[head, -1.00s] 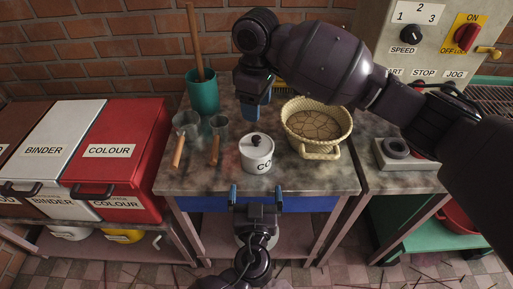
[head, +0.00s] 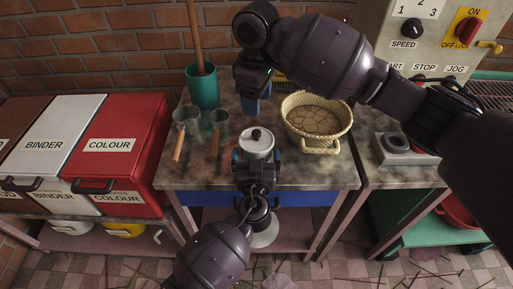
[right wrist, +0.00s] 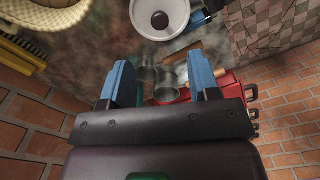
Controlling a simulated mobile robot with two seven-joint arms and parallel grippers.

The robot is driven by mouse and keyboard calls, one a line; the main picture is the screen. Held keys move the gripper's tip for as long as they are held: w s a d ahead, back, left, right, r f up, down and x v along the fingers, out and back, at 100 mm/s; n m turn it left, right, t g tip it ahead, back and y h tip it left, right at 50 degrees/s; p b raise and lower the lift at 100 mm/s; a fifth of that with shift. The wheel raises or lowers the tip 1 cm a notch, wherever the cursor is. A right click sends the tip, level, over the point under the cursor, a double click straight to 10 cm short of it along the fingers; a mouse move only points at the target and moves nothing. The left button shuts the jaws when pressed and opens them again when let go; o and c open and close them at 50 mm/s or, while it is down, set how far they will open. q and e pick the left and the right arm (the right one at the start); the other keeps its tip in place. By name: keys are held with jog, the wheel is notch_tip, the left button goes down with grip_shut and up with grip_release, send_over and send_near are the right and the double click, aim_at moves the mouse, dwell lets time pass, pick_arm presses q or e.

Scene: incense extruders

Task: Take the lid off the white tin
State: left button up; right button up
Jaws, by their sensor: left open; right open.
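The white tin (head: 262,152) stands near the front middle of the stone-topped table, its lid (head: 246,143) on top with a dark round knob (head: 256,134). The lid also shows at the top edge of the right wrist view (right wrist: 140,16). My left gripper (head: 257,157) is open at the tin's front, with a blue finger on either side of it; I cannot tell whether they touch. The gripper hides the tin's lower front and label. My right gripper (head: 255,98) is open and empty, pointing down over the table behind the tin; its fingers also show in the right wrist view (right wrist: 161,75).
A wicker basket (head: 301,140) stands right of the tin. A teal pot (head: 202,88) holding a wooden stick is at the back left. Red and white bins (head: 121,136) stand left; a control box (head: 437,52) is at the right.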

aim_at(256, 132)
pick_arm(q)
jog(key=c, duration=1.2)
jog(key=shift+o, duration=0.2)
pick_arm(e)
notch_tip(256, 132, down, 11)
jog(key=n, duration=0.4)
jog(key=shift+r, duration=0.1)
grip_shut()
jog(key=shift+r, duration=0.8)
dwell(0.8)
